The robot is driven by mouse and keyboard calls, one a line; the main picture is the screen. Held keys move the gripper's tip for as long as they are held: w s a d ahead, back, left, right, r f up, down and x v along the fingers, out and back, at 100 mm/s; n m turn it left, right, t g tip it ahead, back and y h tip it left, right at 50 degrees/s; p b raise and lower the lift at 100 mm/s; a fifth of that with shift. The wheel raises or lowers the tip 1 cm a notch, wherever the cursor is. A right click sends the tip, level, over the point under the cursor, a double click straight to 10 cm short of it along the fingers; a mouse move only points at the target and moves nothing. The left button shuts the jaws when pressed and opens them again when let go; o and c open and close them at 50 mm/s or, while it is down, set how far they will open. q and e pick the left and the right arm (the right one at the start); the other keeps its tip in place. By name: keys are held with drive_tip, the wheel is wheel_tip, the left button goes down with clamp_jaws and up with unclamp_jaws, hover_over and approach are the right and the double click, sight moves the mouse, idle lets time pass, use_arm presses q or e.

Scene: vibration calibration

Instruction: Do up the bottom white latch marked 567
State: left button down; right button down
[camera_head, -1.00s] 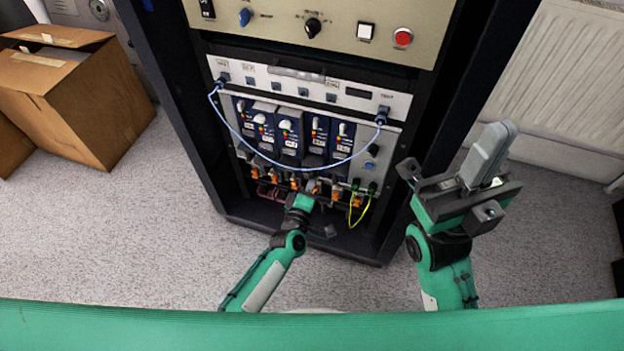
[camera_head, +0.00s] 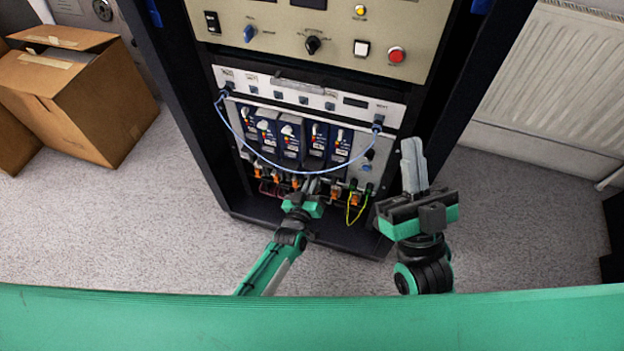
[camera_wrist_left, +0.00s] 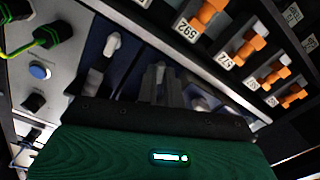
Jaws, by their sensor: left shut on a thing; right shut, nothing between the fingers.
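The rack holds a row of blue modules (camera_head: 290,140) with pale levers on their fronts. In the left wrist view, white latches (camera_wrist_left: 112,43) stand on the module faces. I cannot read a 567 mark on any of them. My left gripper (camera_head: 311,186) is at the bottom of the module row, right of its middle. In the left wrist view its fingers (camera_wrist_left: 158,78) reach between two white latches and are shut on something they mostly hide. My right gripper (camera_head: 413,165) is shut and empty, raised in front of the rack's lower right side.
Orange connectors (camera_wrist_left: 245,48) with number tags line the strip below the modules. A blue cable (camera_head: 268,159) hangs across the module fronts. Yellow-green wires (camera_head: 356,210) loop at the lower right. Cardboard boxes (camera_head: 90,100) stand left; a radiator (camera_head: 550,85) is right.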

use_arm(q)
drive_tip(key=shift+m+p, duration=0.6)
drive_tip(key=shift+m, duration=1.9)
use_arm(e)
wheel_tip(320, 180, down, 6)
drive_tip(key=w+a+g, duration=0.1)
drive_tip(key=a+g, duration=0.1)
drive_tip(key=g, duration=0.2)
drive_tip(key=shift+w+r, duration=0.15)
drive_tip(key=shift+w, duration=0.25)
drive_tip(key=shift+g, duration=0.3)
use_arm(q)
drive_tip(key=c, duration=1.8)
unclamp_jaws()
